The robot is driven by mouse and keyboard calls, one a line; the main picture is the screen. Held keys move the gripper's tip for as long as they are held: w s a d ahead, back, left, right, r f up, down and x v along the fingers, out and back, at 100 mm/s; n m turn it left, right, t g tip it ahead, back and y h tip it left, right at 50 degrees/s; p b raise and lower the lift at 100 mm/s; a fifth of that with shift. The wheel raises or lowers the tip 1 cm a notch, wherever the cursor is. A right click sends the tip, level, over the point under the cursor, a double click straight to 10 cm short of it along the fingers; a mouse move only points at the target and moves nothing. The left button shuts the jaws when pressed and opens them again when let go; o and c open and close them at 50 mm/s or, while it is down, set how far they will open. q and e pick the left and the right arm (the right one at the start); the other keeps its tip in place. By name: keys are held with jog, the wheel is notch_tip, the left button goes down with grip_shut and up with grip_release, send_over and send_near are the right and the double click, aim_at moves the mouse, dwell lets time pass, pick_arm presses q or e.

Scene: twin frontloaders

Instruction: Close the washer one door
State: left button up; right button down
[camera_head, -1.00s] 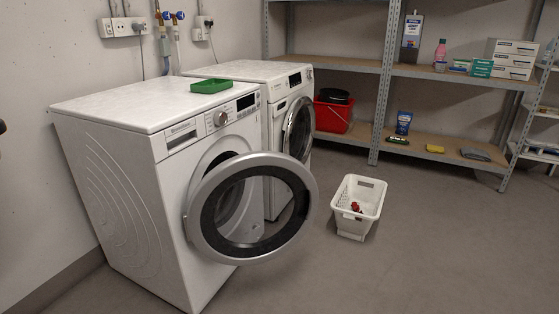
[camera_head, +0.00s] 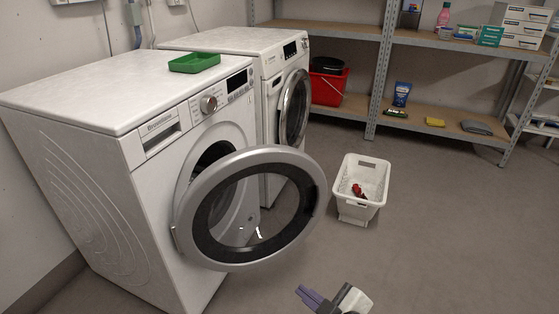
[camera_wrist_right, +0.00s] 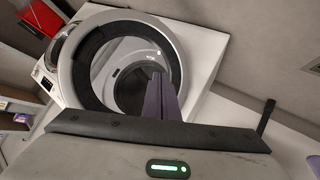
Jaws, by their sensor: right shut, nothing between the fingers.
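The washer one door (camera_head: 222,258), a round silver ring with a dark inner rim and clear glass, stands wide open on the nearer white washer (camera_head: 60,108). Part of the dark drum opening (camera_head: 212,156) shows behind it. My right gripper (camera_head: 308,296) is low at the bottom of the head view, in front of and below the door, apart from it. It is shut and empty. In the right wrist view its purple-grey fingers (camera_wrist_right: 160,98) appear in front of the open door (camera_wrist_right: 72,68). My left gripper is not in view.
A second white washer (camera_head: 268,92) with its door (camera_head: 293,108) shut stands behind. A green tray (camera_head: 194,63) sits on top of the machines. A white basket (camera_head: 378,166) with a red item stands on the floor. Metal shelves (camera_head: 372,75) line the back. The floor at right is clear.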

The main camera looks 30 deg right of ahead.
jog(key=w+d+r+n+t+h, duration=0.2)
jog(key=w+d+r+n+t, duration=0.2)
jog(key=w+d+r+n, duration=0.4)
jog(key=n+t, duration=0.2)
jog(key=n, duration=0.1)
send_near(302, 159)
jog(key=shift+y, duration=0.3)
jog(key=w, duration=0.1)
jog(key=w+b, duration=0.1)
jog(key=w, duration=0.3)
jog(key=shift+d+f+b, duration=0.1)
jog(key=shift+d+b, duration=0.25)
jog(key=shift+b, duration=0.05)
jog(key=shift+w, duration=0.35)
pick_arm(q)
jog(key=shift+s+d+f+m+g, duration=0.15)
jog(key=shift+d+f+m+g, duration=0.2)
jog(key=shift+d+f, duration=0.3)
pick_arm(e)
jog(key=shift+w, duration=0.35)
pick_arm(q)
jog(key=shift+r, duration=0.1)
